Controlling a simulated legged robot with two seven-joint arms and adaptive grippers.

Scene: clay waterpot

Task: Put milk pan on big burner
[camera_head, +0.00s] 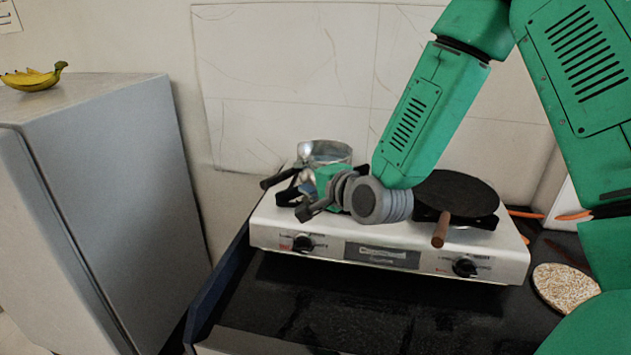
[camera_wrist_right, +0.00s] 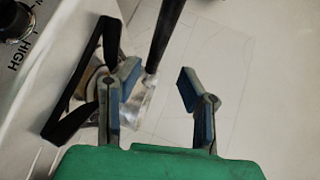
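The milk pan (camera_head: 334,152) is a shiny metal pot with a dark handle (camera_head: 279,177) pointing left. It is at the left burner of the white stove (camera_head: 264,236), partly hidden by my right gripper. I cannot tell how squarely it sits. My right gripper (camera_head: 302,196) is in front of the pan. In the right wrist view my right gripper (camera_wrist_right: 158,82) is open, with its two fingers apart. The dark handle (camera_wrist_right: 168,22) runs down toward the gap between them, nearer the left finger. The black burner grate (camera_wrist_right: 72,118) lies beside that finger. My left gripper is out of view.
A black flat pan (camera_head: 457,193) with a wooden handle covers the right burner. Knobs (camera_head: 303,243) line the stove's front. A grey fridge (camera_head: 130,180) with bananas (camera_head: 33,78) stands left. A speckled round mat (camera_head: 565,287) lies right. The dark counter (camera_head: 330,300) in front is clear.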

